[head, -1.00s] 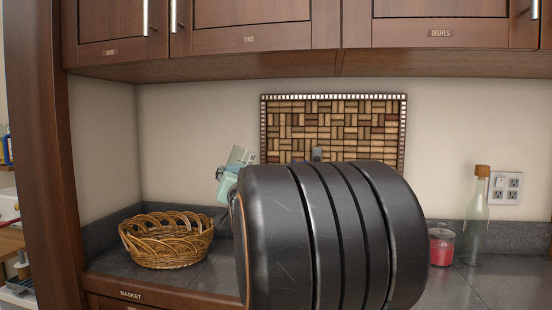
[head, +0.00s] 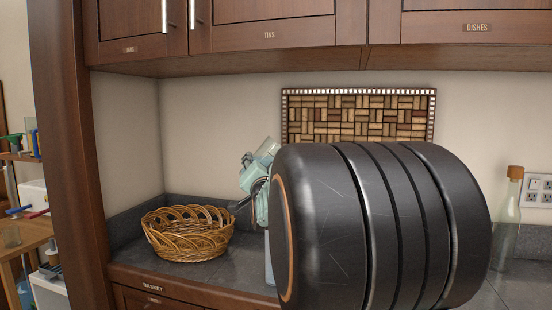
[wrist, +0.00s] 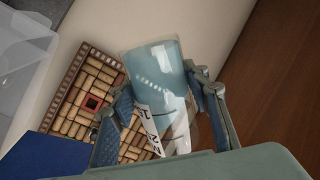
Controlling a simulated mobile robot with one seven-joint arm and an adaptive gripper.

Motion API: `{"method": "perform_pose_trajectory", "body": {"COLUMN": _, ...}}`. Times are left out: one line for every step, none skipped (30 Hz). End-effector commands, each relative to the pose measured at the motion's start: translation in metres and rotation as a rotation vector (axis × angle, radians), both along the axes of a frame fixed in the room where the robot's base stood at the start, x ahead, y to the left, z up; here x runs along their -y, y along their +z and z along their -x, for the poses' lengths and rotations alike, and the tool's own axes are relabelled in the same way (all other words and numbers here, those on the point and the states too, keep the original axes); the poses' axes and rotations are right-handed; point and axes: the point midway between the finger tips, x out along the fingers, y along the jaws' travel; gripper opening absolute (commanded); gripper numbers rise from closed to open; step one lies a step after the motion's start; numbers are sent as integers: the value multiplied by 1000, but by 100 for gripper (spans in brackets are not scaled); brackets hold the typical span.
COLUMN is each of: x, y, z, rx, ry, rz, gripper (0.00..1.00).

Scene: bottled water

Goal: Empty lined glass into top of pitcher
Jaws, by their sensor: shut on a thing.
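My gripper (wrist: 158,88) is shut on a clear glass (wrist: 154,62) in the wrist view, one finger on each side. The glass looks bluish inside and has a white band with dark marks (wrist: 153,128) near its lower end in the picture. In the head view my gripper (head: 258,185) shows left of my large black arm link, which hides much of it; I cannot clearly make out the glass there. A clear, boxy container (wrist: 24,70) at the upper left of the wrist view may be the pitcher. It is apart from the glass.
A wicker basket (head: 188,234) stands on the counter at left. A cork board (head: 358,112) hangs on the wall behind my arm. A corked bottle (head: 508,215) stands at right. Cabinets (head: 265,35) hang above. A wooden post (head: 72,160) bounds the left side.

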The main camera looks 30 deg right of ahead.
Motion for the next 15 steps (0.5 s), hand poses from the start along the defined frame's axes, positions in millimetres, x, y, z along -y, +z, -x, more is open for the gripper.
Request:
{"method": "perform_pose_trajectory", "body": {"x": -1, "y": 4, "z": 1, "rx": 7, "ry": 0, "rz": -3, "gripper": 7}}
{"method": "perform_pose_trajectory", "body": {"x": -1, "y": 4, "z": 1, "rx": 9, "ry": 0, "rz": -7, "gripper": 7}}
{"method": "perform_pose_trajectory", "body": {"x": -1, "y": 5, "z": 1, "rx": 12, "ry": 0, "rz": -11, "gripper": 7}}
{"method": "perform_pose_trajectory", "body": {"x": -1, "y": 5, "z": 1, "rx": 14, "ry": 0, "rz": -16, "gripper": 7}}
{"method": "perform_pose_trajectory", "body": {"x": -1, "y": 5, "z": 2, "rx": 16, "ry": -1, "rz": -19, "gripper": 7}}
{"method": "perform_pose_trajectory", "body": {"x": -1, "y": 5, "z": 2, "rx": 19, "ry": -1, "rz": -24, "gripper": 7}}
{"method": "perform_pose_trajectory", "body": {"x": -1, "y": 6, "z": 2, "rx": 21, "ry": -1, "rz": -28, "gripper": 7}}
{"method": "perform_pose_trajectory", "body": {"x": -1, "y": 6, "z": 3, "rx": 23, "ry": -1, "rz": -31, "gripper": 7}}
{"method": "perform_pose_trajectory", "body": {"x": -1, "y": 6, "z": 3, "rx": 26, "ry": 0, "rz": -37, "gripper": 7}}
{"method": "perform_pose_trajectory", "body": {"x": -1, "y": 7, "z": 3, "rx": 28, "ry": -1, "rz": -39, "gripper": 7}}
{"method": "perform_pose_trajectory", "body": {"x": -1, "y": 7, "z": 4, "rx": 29, "ry": 0, "rz": -43, "gripper": 7}}
{"method": "perform_pose_trajectory", "body": {"x": -1, "y": 7, "z": 4, "rx": 32, "ry": -1, "rz": -47, "gripper": 7}}
{"method": "perform_pose_trajectory", "body": {"x": -1, "y": 8, "z": 4, "rx": 33, "ry": -1, "rz": -51, "gripper": 7}}
{"method": "perform_pose_trajectory", "body": {"x": -1, "y": 8, "z": 4, "rx": 36, "ry": -1, "rz": -54, "gripper": 7}}
{"method": "perform_pose_trajectory", "body": {"x": -1, "y": 8, "z": 5, "rx": 39, "ry": -2, "rz": -60, "gripper": 7}}
